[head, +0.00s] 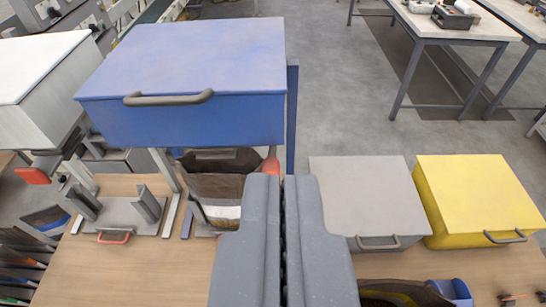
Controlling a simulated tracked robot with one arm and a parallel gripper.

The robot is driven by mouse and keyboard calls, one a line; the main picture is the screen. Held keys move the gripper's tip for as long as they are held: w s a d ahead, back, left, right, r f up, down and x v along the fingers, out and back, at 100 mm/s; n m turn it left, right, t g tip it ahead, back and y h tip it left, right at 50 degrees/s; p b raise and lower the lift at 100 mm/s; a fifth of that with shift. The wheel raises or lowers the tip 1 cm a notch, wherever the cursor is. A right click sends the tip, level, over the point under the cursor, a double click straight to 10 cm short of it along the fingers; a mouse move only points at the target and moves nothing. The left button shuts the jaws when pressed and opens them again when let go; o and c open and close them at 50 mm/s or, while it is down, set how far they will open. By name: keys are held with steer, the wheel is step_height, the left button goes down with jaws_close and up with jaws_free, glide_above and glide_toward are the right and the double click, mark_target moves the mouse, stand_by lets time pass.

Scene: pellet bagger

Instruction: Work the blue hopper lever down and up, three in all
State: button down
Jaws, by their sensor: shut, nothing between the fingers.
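The blue hopper (190,65) stands on metal legs at upper left, its lid shut and a dark handle (168,98) on its front. A small orange-red piece (270,165) shows below its right end, just beside my left fingertip. It looks like the end of the hopper's lever; the rest is hidden, and I cannot tell whether my gripper touches it. My gripper (284,182) is shut and empty, pointing away at the centre. A brown bag (218,185) with a white band stands open under the hopper.
A white hopper (40,85) with a red paddle (32,175) is at far left. Grey (365,195) and yellow (480,200) boxes stand right of my gripper. A metal bracket stand (118,213) sits on the wooden bench (150,270). Open floor lies beyond.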

steer(key=w+f+m+g+p, duration=0.1)
steer(key=w+f+g+p, duration=0.3)
steer(key=w, duration=0.6)
steer(key=g+p, duration=0.2)
steer(key=p, duration=0.4)
glide_above(274, 158)
steer(key=s, duration=0.1)
steer(key=shift+m+y, duration=0.3)
steer(key=shift+m, duration=0.1)
steer(key=f, duration=0.9)
steer(key=d+f, duration=0.1)
steer(key=f, duration=0.3)
steer(key=shift+f, duration=0.2)
steer(key=shift+s+a+f+p, duration=0.25)
steer(key=shift+s+f, duration=0.3)
steer(key=shift+f, duration=0.3)
steer(key=shift+s+a+f+p, duration=0.15)
steer(key=shift+s+f+p, duration=0.3)
steer(key=shift+f, duration=0.4)
steer(key=shift+s+f+b, duration=0.15)
steer(key=shift+f+b, duration=0.05)
steer(key=shift+b, duration=0.1)
